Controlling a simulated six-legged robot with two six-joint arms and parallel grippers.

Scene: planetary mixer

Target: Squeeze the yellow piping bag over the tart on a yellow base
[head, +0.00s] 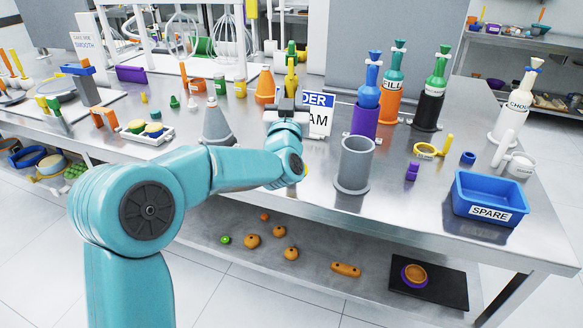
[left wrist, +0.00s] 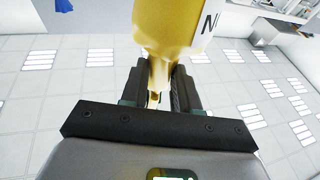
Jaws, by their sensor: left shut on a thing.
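My left gripper (head: 289,103) is above the steel counter in the head view, its arm reaching in from the left. It is shut on the yellow piping bag (head: 291,78), which stands up from the jaws and is partly hidden by them. In the left wrist view the bag (left wrist: 172,25) fills the top middle, with dark lettering on its side, and its narrow part sits between the two dark fingers (left wrist: 160,92). I cannot make out a tart on a yellow base; my arm hides part of the counter. My right gripper is not in view.
A grey cylinder (head: 354,165) stands right of my gripper, and a grey cone (head: 216,125) left of it. Bottles in holders, such as the orange one (head: 388,95), stand behind. A blue SPARE bin (head: 490,197) is at right. A purple-based tart (head: 414,275) lies on the lower shelf.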

